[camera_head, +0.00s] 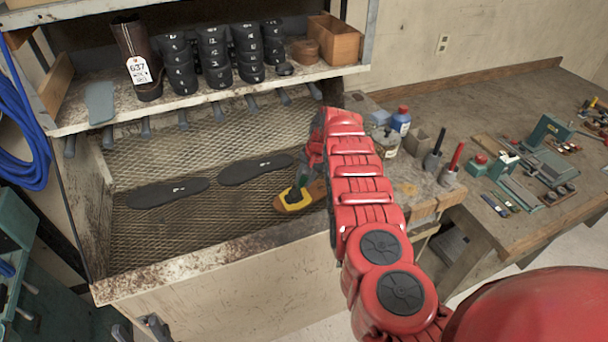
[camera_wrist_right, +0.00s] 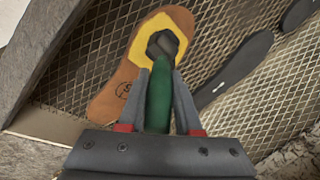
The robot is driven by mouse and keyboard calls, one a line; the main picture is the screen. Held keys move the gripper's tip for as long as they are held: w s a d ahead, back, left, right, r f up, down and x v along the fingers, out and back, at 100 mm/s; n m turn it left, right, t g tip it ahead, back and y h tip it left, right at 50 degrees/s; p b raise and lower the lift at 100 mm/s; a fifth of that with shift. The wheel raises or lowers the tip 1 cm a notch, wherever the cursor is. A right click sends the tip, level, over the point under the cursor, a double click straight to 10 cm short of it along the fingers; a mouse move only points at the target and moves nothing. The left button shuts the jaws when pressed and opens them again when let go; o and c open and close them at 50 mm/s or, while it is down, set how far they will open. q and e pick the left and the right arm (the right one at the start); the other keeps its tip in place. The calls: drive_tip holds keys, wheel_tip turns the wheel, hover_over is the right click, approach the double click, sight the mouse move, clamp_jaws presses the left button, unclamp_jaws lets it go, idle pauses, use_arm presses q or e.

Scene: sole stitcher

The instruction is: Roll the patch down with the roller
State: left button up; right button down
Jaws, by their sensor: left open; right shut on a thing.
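A tan sole (camera_head: 317,188) lies on the mesh bench, partly hidden behind my right arm. A yellow patch (camera_wrist_right: 140,45) covers one end of the sole, which also shows in the right wrist view (camera_wrist_right: 112,95). My right gripper (camera_wrist_right: 166,80) is shut on the green handle of the roller (camera_wrist_right: 159,100). The roller's dark head is over the yellow patch and appears to rest on it. In the head view the patch (camera_head: 291,205) shows around the roller head. My left gripper (camera_head: 138,327) is open and empty at the bottom edge, away from the sole.
A shelf (camera_head: 215,94) above holds black stacked forms, a tagged boot and a wooden box. Jars and a blue bottle (camera_head: 401,121) stand right of my arm.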

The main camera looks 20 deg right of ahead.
drive_tip(key=shift+s, duration=0.1)
drive_tip(key=shift+s+p, duration=0.4)
drive_tip(key=shift+p, duration=1.2)
drive_tip(key=shift+s+p, duration=0.2)
drive_tip(key=shift+p, duration=0.15)
drive_tip(key=shift+f, duration=0.1)
drive_tip(key=shift+w+b, duration=0.6)
drive_tip(key=shift+b, duration=1.5)
